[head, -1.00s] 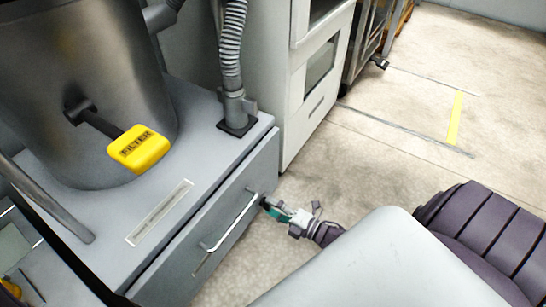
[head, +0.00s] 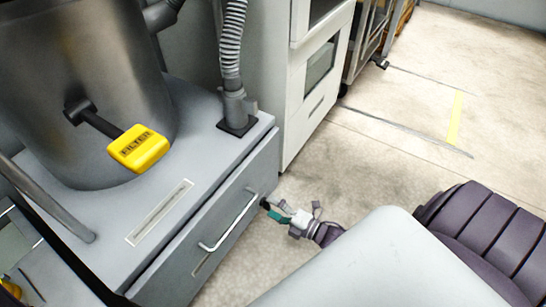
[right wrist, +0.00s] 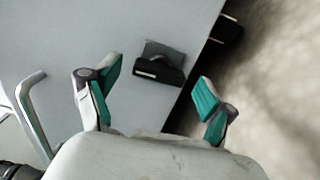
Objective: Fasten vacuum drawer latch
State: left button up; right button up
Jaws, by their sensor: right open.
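The vacuum drawer (head: 222,232) is a grey panel below the vacuum's base, with a silver bar handle (head: 236,222). In the right wrist view, a small dark latch piece (right wrist: 160,70) sits on the grey drawer front (right wrist: 60,40), near its edge. My right gripper (head: 272,209) is beside the drawer front, right of the handle. Contact cannot be told. My left gripper is not in view.
A dark part (right wrist: 229,30) shows past the panel's edge in the right wrist view. A metal drum with a yellow FILTER handle (head: 138,148) and a grey hose (head: 232,50) stand above the drawer. White cabinets (head: 315,85) stand behind. Floor (head: 400,165) to the right is clear.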

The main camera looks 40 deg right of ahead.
jog(key=shift+s, duration=0.15)
jog(key=v, duration=1.1)
jog(key=shift+s+d, duration=0.15)
jog(key=shift+s, duration=0.2)
